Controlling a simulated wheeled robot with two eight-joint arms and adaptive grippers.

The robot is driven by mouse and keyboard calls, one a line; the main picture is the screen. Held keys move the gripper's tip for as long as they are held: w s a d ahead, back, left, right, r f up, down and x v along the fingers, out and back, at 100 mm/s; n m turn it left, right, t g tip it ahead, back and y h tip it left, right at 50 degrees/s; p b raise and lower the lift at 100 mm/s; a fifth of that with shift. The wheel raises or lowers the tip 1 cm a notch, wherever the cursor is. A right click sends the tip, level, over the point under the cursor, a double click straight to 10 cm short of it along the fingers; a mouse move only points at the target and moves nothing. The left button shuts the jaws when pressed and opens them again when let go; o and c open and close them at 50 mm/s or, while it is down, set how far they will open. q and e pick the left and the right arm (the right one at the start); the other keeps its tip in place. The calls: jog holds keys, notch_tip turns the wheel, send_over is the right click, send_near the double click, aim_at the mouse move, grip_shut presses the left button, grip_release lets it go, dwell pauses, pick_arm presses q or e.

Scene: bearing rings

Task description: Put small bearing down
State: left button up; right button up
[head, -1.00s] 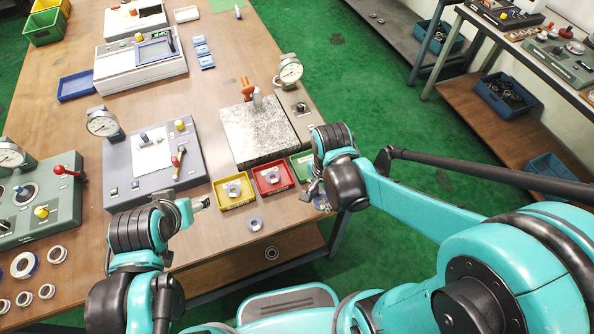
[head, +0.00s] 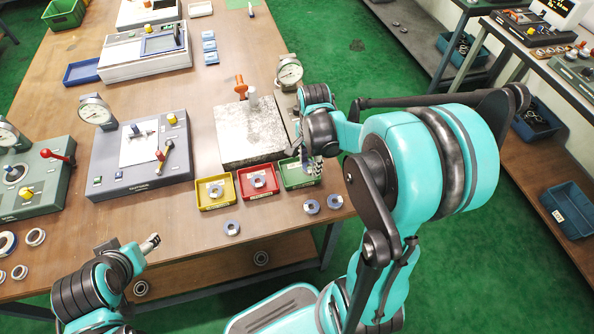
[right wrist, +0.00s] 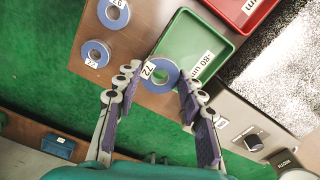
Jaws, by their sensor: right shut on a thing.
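The small bearing (right wrist: 160,76), a blue-rimmed ring with a label that seems to read 72, sits between the fingertips of my right gripper (right wrist: 157,80) in the right wrist view. It overlaps the near corner of the green tray (right wrist: 212,35); I cannot tell how high it is. In the head view my right gripper (head: 308,170) is at the green tray (head: 292,180) and hides the bearing.
Two bearings (head: 312,206) (head: 335,202) lie in front of the green tray, another (head: 232,227) further left. The red tray (head: 243,191) and yellow tray (head: 204,204) each hold a ring. A granite plate (head: 245,150) with dial gauge (head: 289,72) stands behind.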

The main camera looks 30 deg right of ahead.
jog(key=b, duration=0.1)
send_over(299, 173)
notch_tip(299, 173, down, 3)
jog(key=shift+r, duration=0.1)
jog(key=shift+f+b, duration=1.1)
jog(key=shift+f, duration=0.8)
jog(key=shift+f, duration=0.2)
jog(key=o, duration=1)
jog(key=shift+c, duration=0.2)
jog(key=shift+r, duration=0.15)
